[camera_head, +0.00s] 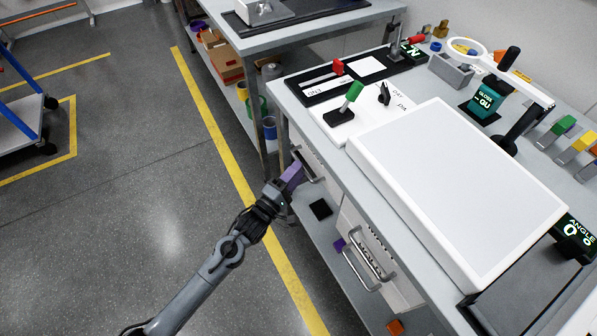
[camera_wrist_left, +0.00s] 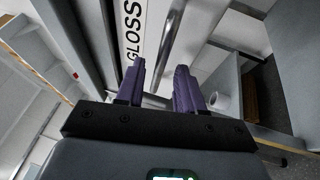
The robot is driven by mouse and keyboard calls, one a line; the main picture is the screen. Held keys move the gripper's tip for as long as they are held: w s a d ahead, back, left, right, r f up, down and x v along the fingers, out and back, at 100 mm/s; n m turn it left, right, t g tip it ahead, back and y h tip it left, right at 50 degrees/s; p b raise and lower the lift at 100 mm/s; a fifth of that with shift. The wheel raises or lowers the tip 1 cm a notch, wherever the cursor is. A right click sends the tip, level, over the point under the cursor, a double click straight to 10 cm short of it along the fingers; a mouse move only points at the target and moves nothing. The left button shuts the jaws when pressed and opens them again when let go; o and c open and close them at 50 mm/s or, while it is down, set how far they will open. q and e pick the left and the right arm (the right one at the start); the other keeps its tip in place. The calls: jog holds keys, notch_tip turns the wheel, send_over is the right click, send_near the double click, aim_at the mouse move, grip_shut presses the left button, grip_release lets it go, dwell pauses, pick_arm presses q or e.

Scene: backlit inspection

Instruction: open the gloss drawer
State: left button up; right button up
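The gloss drawer (camera_wrist_left: 135,45) has a white front lettered GLOSS, seen close up in the left wrist view. Its metal bar handle (camera_wrist_left: 170,42) runs towards the gap between my fingers. In the head view the handle (camera_head: 305,166) is on the bench's left side, partly hidden by my left gripper (camera_head: 293,173). My left gripper's purple fingers (camera_wrist_left: 158,84) are apart, one on each side of the bar's line. I cannot tell whether they touch it. The drawer looks shut, though its front is mostly hidden in the head view. My right gripper is not in view.
Other bar handles (camera_head: 368,262) are on drawer fronts further along the bench. A white light panel (camera_head: 455,185) and a green-handled lever (camera_head: 347,103) are on the bench top. A lower shelf (camera_head: 325,228) runs beneath. Open floor (camera_head: 150,190) is to the left.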

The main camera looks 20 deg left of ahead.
pick_arm(q)
jog(key=shift+x, duration=0.75)
grip_shut()
